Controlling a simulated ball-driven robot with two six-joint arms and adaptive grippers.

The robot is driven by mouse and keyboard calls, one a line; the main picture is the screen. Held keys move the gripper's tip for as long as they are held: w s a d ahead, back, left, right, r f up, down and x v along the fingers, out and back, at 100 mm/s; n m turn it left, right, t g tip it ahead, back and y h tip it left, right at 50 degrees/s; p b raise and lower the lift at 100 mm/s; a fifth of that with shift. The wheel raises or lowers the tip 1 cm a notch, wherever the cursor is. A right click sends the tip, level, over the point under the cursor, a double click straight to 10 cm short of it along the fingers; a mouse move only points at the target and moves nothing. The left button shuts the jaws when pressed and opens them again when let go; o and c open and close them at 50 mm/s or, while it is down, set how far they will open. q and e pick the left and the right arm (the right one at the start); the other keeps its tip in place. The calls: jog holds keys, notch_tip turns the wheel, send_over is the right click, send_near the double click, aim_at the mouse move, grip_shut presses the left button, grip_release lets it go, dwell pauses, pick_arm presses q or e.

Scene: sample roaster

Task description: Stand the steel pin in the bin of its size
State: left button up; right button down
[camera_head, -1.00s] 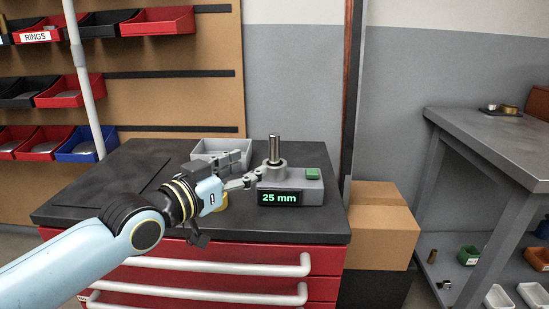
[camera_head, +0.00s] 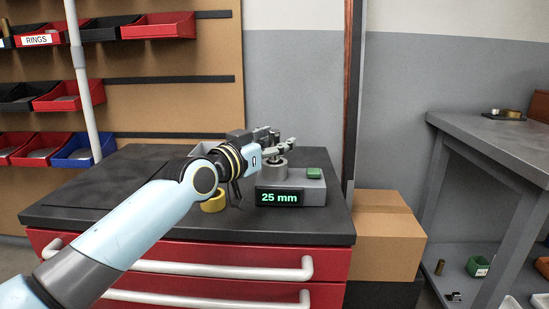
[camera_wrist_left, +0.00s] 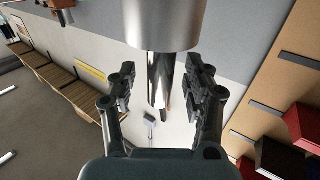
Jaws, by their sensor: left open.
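The steel pin (camera_wrist_left: 158,78) stands in the round cup (camera_head: 274,168) of a grey gauge (camera_head: 314,190), whose display (camera_head: 280,198) reads 25 mm. My left gripper (camera_head: 280,142) is at the pin just above the cup, and it hides most of the pin in the head view. In the left wrist view, the pin comes out of the cup and lies between the two spread fingers (camera_wrist_left: 162,92), with gaps on both sides. The left gripper is open. Bins hang on the wall rack, among them a blue bin (camera_head: 82,161) and a red bin (camera_head: 158,31). My right gripper is not in view.
The gauge stands on the dark top of a red drawer cabinet (camera_head: 90,211). A yellow ring-shaped object (camera_head: 214,202) is below my left wrist. Cardboard boxes (camera_head: 383,240) stand right of the cabinet. A grey bench (camera_head: 490,145) is farther right. One bin is labelled RINGS (camera_head: 37,40).

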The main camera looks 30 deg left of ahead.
pick_arm(q)
jog(key=c, duration=1)
grip_shut()
